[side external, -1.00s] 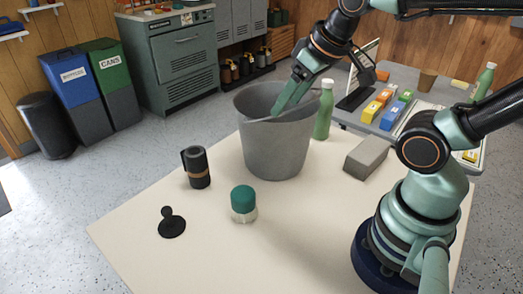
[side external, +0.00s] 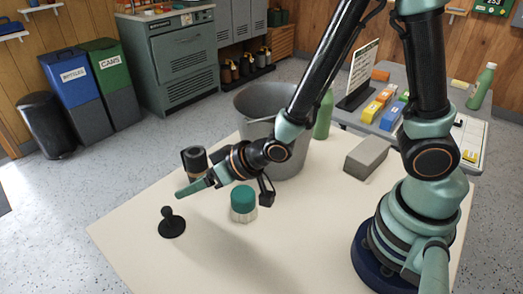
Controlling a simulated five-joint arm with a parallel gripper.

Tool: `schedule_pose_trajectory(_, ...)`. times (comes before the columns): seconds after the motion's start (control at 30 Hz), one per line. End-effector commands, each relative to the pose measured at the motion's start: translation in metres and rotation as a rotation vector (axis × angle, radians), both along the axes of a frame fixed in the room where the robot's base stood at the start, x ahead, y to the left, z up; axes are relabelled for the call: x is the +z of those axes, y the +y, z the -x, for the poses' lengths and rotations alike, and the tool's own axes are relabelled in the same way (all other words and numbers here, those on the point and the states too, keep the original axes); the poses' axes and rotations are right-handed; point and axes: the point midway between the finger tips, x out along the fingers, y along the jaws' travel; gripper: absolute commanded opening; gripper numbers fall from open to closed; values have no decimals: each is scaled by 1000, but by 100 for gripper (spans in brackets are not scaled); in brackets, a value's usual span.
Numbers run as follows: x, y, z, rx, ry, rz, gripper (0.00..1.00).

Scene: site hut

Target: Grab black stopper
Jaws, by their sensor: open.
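The black stopper (side external: 172,225) is a flat round disc with a small knob on top. It sits upright on the cream table (side external: 125,235) near its left edge. My gripper (side external: 182,194) is above the stopper and slightly to its right in the picture, apart from it. The green fingers point left and the jaws are open and empty. The gap between the fingertips is hard to see from this side.
A green-capped jar (side external: 243,204) stands under and right of my wrist. A dark mug-like cylinder (side external: 194,160) is just behind my gripper. A grey bucket (side external: 262,118), a green bottle (side external: 323,115) and a grey block (side external: 366,156) stand farther back. The table's front is clear.

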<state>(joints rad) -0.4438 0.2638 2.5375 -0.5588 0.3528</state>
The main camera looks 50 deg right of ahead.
Motion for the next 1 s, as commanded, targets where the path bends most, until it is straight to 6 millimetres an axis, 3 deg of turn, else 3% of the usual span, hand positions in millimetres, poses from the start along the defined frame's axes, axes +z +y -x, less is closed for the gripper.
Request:
schedule_pose_trajectory(0.1,-16,15,9,23,-16,-35,68)
schedule_pose_trajectory(0.3,-23,25,11,35,-37,-65,68)
schedule_pose_trajectory(0.73,-53,46,-28,33,-38,-66,68)
schedule_pose_trajectory(1.0,-61,52,-39,33,-39,-66,68)
